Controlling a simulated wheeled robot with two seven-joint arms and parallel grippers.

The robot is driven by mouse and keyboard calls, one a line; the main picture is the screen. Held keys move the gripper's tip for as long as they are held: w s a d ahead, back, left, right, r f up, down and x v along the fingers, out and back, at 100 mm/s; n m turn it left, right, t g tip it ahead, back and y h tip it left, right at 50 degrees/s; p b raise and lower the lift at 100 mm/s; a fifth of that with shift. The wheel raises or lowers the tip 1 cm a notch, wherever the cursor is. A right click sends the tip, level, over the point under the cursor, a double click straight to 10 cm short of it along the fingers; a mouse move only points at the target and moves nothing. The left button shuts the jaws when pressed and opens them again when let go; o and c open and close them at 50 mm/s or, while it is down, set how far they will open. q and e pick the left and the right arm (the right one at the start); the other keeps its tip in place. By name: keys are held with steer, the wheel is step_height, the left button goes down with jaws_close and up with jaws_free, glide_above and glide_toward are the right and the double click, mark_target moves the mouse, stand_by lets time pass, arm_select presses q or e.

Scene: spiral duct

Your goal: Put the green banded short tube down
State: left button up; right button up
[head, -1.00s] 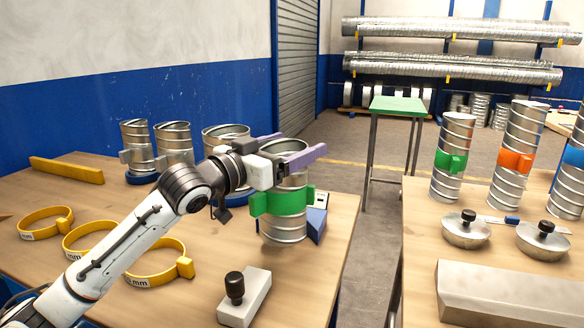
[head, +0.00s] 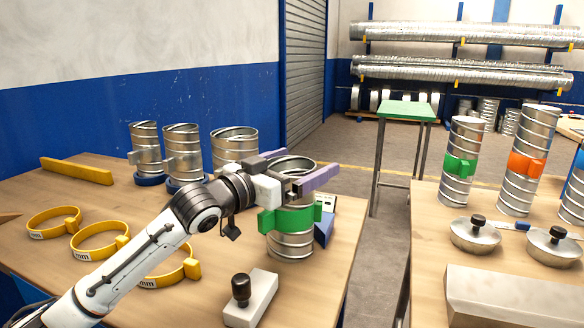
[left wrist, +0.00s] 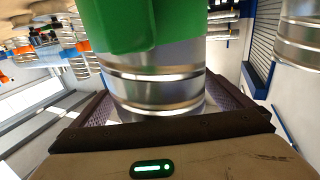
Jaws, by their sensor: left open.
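The green banded short tube (head: 291,246) stands upright on the left table, a bare metal cylinder with a green clamp band around its middle. My left gripper (head: 296,171) is at its upper rim, open, with one purple finger on each side of the tube. In the left wrist view the ribbed metal wall of the tube (left wrist: 155,92) and its green band (left wrist: 125,22) lie between the spread fingers. Whether a finger still touches the wall I cannot tell. My right gripper is not in view.
A blue wedge (head: 324,231) is close to the tube's right side. A white block with a black knob (head: 250,300) is in front. Yellow rings (head: 100,242) lie to the left, and several metal tubes (head: 183,152) stand behind. A gap separates the right table (head: 430,270).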

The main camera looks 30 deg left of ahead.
arm_select(q)
steer(key=shift+s, duration=0.3)
steer(key=b, duration=0.2)
glide_above(264, 213)
steer(key=shift+f, duration=0.2)
steer(key=shift+s+a+r, duration=0.1)
steer(key=shift+s, duration=0.85)
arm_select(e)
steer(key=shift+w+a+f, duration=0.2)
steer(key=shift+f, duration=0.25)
